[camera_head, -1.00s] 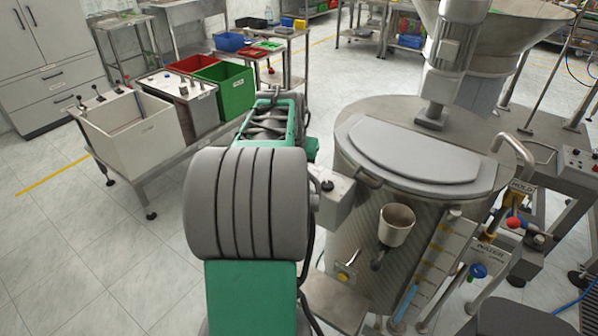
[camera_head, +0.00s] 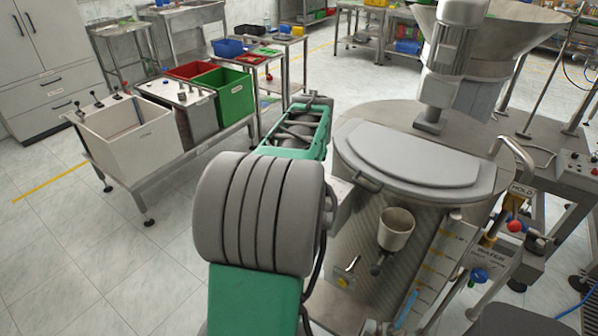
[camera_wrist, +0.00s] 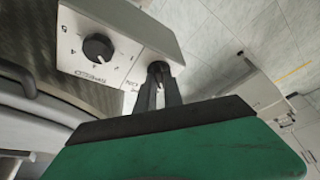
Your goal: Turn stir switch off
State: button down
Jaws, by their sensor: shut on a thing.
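In the wrist view a light grey control box (camera_wrist: 118,42) carries a black speed dial (camera_wrist: 98,47) with numbers around it. Beside the dial, near the box's corner, is the small black stir switch (camera_wrist: 158,66), with part of an "ON" label next to it. My gripper (camera_wrist: 159,74) is shut on this switch, its dark fingers on either side; the fingers hide much of it, so I cannot tell its exact position. In the head view my arm covers the gripper and most of the box; only a pale strip of the box (camera_head: 341,192) shows.
The steel kettle (camera_head: 367,225) with its grey lid (camera_head: 410,155) stands right of my arm. A bench with a white sink (camera_head: 150,145) and a green bin (camera_head: 232,95) stands at left. The floor between is clear.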

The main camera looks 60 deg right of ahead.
jog(key=c, duration=1.5)
grip_release()
jog(key=shift+o, duration=0.2)
jog(key=v, duration=0.8)
